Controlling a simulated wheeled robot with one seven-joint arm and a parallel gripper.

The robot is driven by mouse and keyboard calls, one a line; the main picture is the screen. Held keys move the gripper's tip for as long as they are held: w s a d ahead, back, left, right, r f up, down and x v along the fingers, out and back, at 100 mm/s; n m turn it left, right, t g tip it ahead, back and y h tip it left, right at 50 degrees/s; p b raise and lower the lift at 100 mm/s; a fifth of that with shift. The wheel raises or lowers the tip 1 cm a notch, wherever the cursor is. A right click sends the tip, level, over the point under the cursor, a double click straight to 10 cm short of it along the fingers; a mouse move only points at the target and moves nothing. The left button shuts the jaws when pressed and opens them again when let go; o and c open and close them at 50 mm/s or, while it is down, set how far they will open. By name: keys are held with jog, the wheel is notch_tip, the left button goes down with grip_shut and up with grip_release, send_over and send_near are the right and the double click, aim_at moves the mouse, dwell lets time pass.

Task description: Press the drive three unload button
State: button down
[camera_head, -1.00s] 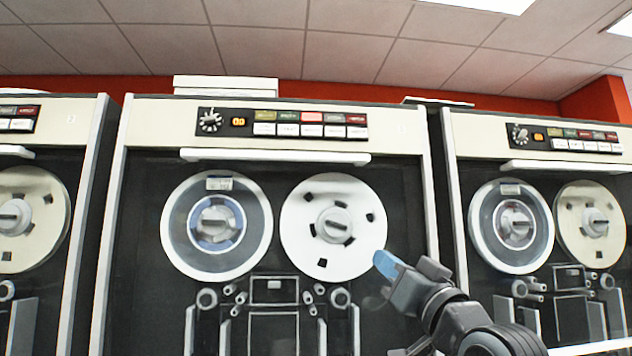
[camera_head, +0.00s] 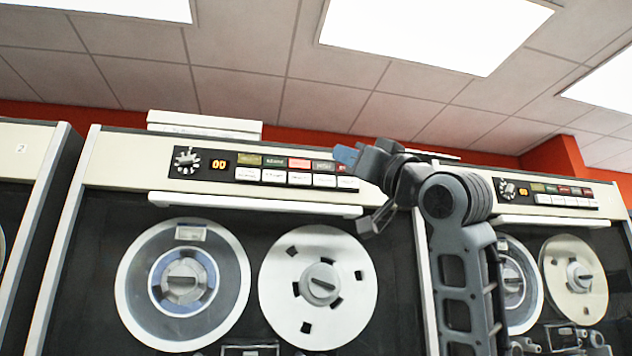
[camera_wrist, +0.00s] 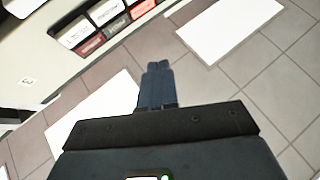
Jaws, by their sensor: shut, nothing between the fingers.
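The middle tape drive carries a black control panel (camera_head: 215,163) with a knob, an orange display and two rows of buttons. The white lower row (camera_head: 299,178) lies under a coloured upper row (camera_head: 299,163). The labels are too small to read, so I cannot tell which is unload. My gripper (camera_head: 346,155), with blue fingers, is shut and empty in front of the panel's right end, hiding the last buttons. In the wrist view, the closed fingers (camera_wrist: 158,66) are apart from the white buttons (camera_wrist: 75,33) and red button (camera_wrist: 143,8) at top left. A small mark there (camera_wrist: 27,81) looks like a 3.
A white ledge (camera_head: 255,204) juts out below the panel, above two tape reels (camera_head: 318,288). A similar drive panel (camera_head: 548,192) stands to the right, and a cabinet marked 2 (camera_head: 20,148) to the left. White boxes (camera_head: 204,124) lie on top.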

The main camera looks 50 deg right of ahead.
aim_at(333, 177)
jog(key=shift+w+d, duration=0.1)
dwell(0.3)
jog(key=shift+w+d+p, duration=0.1)
jog(key=shift+w+d, duration=0.7)
jog(key=shift+w, duration=0.35)
jog(key=shift+w+d+p, duration=0.1)
jog(key=shift+w+d, duration=0.7)
jog(key=shift+w, duration=0.4)
jog(key=shift+w+d+p, duration=0.1)
jog(key=shift+w+d, duration=0.7)
jog(key=shift+w, duration=0.35)
jog(key=shift+w, duration=0.15)
jog(key=shift+w+d, duration=0.2)
